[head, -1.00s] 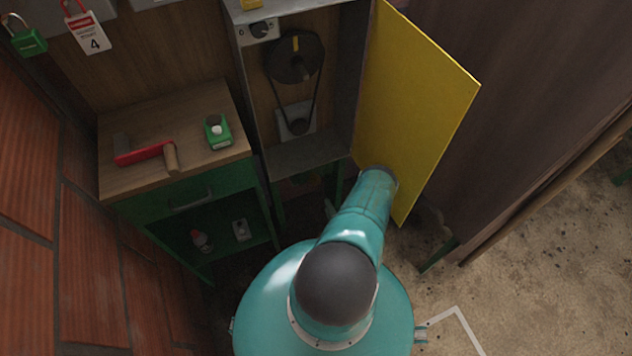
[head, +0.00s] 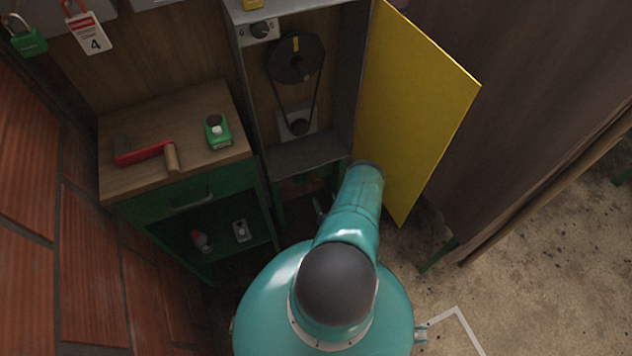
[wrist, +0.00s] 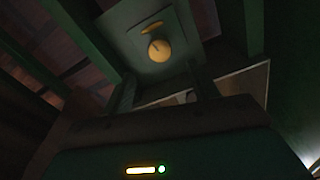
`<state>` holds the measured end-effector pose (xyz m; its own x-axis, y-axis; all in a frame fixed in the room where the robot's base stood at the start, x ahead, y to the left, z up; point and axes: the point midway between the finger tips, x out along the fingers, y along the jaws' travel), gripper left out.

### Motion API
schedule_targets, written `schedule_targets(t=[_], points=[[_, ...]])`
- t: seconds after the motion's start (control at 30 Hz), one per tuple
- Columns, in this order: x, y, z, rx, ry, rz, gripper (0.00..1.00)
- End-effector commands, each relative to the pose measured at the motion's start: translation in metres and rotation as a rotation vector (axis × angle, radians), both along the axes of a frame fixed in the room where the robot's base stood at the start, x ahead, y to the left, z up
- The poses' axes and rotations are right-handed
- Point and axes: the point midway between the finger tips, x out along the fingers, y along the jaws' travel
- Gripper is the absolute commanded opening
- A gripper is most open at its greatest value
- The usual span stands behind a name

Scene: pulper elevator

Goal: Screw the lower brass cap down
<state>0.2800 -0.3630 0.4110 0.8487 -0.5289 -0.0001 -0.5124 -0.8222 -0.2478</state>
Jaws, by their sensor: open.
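In the wrist view, a round brass cap (wrist: 159,50) with a dark mark on its face sits on a grey-green panel (wrist: 180,30). A smaller, flatter brass piece (wrist: 152,27) sits just above it in the picture. My gripper (wrist: 163,76) is open, with its dark fingers apart below the cap in the picture. Nothing shows between the fingers, and the cap looks apart from them. The view is dim, so the cap's seating is unclear. The head view shows neither the cap nor the fingertips clearly; my arm reaches down under the pulley cabinet.
The cabinet (head: 300,155) has a belt and pulley inside. Its yellow door (head: 415,110) stands open beside my arm. Dark green beams (wrist: 70,40) frame the wrist view.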

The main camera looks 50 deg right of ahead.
Motion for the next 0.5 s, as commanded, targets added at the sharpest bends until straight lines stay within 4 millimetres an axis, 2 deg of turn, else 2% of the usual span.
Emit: schedule_targets(t=[0.3, 0.5], points=[[0.055, -0.034, 0.001, -0.001, -0.003, 0.000, 0.59], [0.078, -0.048, 0.000, 0.000, -0.002, 0.001, 0.59]])
